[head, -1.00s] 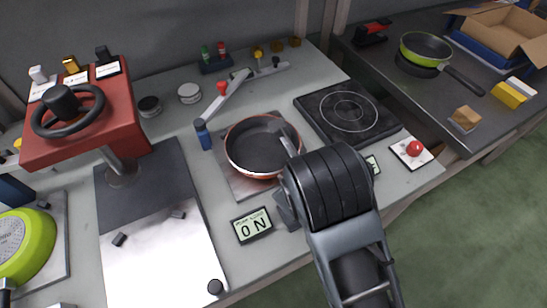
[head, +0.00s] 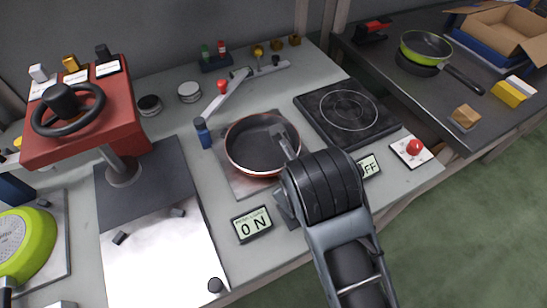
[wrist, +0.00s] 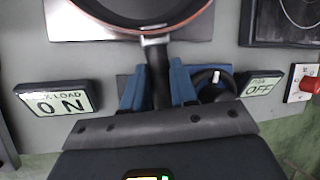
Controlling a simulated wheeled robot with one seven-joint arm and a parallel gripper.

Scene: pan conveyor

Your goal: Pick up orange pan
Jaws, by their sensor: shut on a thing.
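The orange pan (head: 250,152) has a dark inside and an orange-red outer rim. In the head view it sits on a grey plate, left of the black hob. In the wrist view its near rim (wrist: 157,38) shows at the top, and its dark handle (wrist: 158,68) runs down towards me. My gripper (wrist: 158,88) is shut on the handle, with a blue finger on each side. In the head view my wrist hides the handle and most of the fingers. I cannot tell whether the pan is clear of the plate.
A display reading "0 N" (head: 252,224) lies at the left of my gripper, and an "OFF" display (head: 369,166) at its right.

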